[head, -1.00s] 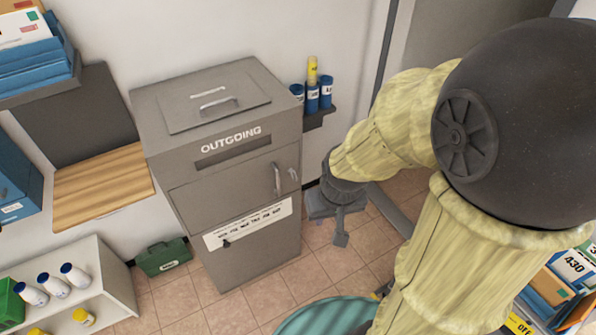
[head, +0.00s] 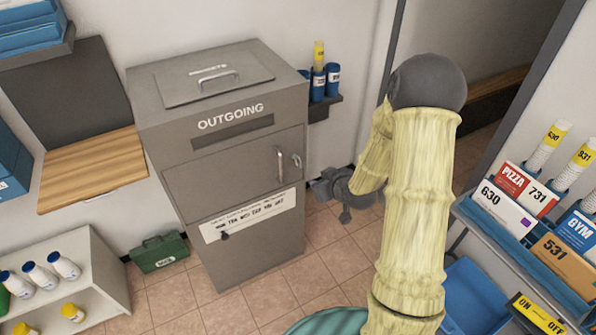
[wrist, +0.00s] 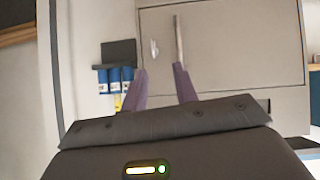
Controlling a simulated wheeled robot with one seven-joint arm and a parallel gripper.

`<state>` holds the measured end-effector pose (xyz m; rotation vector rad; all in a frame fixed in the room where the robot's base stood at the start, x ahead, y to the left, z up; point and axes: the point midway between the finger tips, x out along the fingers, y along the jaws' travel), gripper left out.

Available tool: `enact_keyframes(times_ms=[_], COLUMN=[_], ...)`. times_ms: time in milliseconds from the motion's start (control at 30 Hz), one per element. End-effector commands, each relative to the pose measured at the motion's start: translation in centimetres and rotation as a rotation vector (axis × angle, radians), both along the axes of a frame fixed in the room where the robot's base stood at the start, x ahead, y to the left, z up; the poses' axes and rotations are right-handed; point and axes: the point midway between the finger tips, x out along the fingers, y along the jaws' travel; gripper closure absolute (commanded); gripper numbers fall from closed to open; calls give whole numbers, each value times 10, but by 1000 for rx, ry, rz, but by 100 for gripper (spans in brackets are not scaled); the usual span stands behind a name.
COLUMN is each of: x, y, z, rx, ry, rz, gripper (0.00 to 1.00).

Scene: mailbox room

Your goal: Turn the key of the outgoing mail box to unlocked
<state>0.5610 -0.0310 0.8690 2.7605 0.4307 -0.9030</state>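The grey outgoing mail box (head: 230,175) stands upright in the head view, its front door (head: 225,180) shut. On the door's right side are a vertical handle (head: 281,167) and a small pale key-like piece (head: 296,160), likely the key. The wrist view, which looks upside down, shows the handle (wrist: 178,40) and that piece (wrist: 154,48) ahead of my fingers. My gripper (wrist: 163,72) is open, with nothing seen between its purple fingers. In the head view my gripper (head: 328,186) is right of the box, below the handle's height. The key's exact turn is too small to read.
Blue tubes (head: 325,83) stand on a small wall shelf right of the box. A green case (head: 160,252) lies on the floor to its left. A low white shelf (head: 95,260) holds bottles. A parcel rack (head: 525,240) is at right. Tiled floor is open before the box.

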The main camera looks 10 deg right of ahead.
Motion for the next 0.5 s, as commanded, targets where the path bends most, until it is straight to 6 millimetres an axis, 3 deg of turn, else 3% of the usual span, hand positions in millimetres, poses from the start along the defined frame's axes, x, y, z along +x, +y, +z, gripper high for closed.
enact_keyframes(times_ms=[33, 200, 333, 500], x=[7, 27, 30, 29], y=[-2, -6, -13, -21], z=[-30, -73, -95, -101], rx=[32, 147, 235, 298], ry=[-51, -273, -437, -566], rz=[13, 42, 30, 7], gripper=[71, 71, 71, 71])
